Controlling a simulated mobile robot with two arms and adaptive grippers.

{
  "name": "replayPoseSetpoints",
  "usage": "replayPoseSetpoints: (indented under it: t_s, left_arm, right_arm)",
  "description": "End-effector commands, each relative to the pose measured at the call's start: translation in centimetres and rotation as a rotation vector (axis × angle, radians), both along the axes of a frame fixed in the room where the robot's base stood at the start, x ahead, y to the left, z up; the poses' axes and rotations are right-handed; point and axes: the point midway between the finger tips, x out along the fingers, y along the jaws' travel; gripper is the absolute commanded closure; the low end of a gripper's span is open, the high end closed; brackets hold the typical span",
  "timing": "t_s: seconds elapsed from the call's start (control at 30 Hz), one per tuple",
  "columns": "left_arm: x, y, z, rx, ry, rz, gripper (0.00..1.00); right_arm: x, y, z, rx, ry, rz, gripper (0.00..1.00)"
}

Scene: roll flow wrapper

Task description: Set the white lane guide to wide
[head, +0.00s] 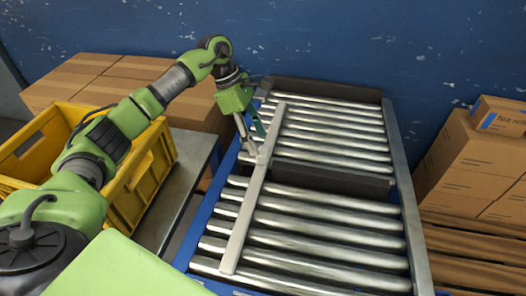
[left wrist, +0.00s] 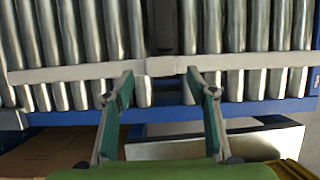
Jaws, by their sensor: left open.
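The white lane guide (head: 246,206) is a long pale bar lying lengthwise over the rollers, near the left side of the conveyor in the head view. In the left wrist view the guide (left wrist: 230,62) runs across the picture, with a thicker block (left wrist: 161,66) at its middle. My left gripper (head: 256,146) is open at the guide's middle. In the left wrist view its fingertips (left wrist: 160,73) are on either side of the block, with gaps to it. I cannot tell whether they touch the bar. My right gripper is not in view.
The roller conveyor (head: 405,190) has metal rollers, a blue left rail and a dark gap between its two sections. A yellow crate (head: 150,178) stands on a grey table (head: 185,200) at left. Cardboard boxes (head: 462,160) are stacked at right, others behind the crate. A blue wall stands behind.

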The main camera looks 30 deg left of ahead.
Motion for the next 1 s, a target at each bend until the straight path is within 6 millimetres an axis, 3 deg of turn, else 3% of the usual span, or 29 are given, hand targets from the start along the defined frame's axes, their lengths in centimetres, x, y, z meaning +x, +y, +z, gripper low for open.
replayPoseSetpoints:
  t_s: [0.1, 0.3, 0.67, 0.7, 0.9, 1.0]
  left_arm:
    - [0.0, -1.0, -2.2, -0.002, 0.002, -0.001, 0.49]
    - [0.2, -1.9, -4.3, -0.002, 0.0, 0.0, 0.49]
    - [0.3, -2.1, -4.8, -0.002, -0.001, 0.001, 0.49]
    - [0.3, -2.1, -4.8, -0.002, -0.001, 0.001, 0.51]
    - [0.3, -2.1, -4.8, -0.002, -0.001, 0.001, 1.0]
    - [0.2, -1.9, -4.8, -0.002, -0.001, 0.001, 1.0]
  right_arm:
    - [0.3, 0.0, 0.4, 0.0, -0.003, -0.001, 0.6]
    - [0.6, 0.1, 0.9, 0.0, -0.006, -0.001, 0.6]
    - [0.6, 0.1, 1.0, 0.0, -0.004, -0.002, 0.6]
    - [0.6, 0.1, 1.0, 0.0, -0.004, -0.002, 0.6]
    - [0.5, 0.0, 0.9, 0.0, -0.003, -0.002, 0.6]
    - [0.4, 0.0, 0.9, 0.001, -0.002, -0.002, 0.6]
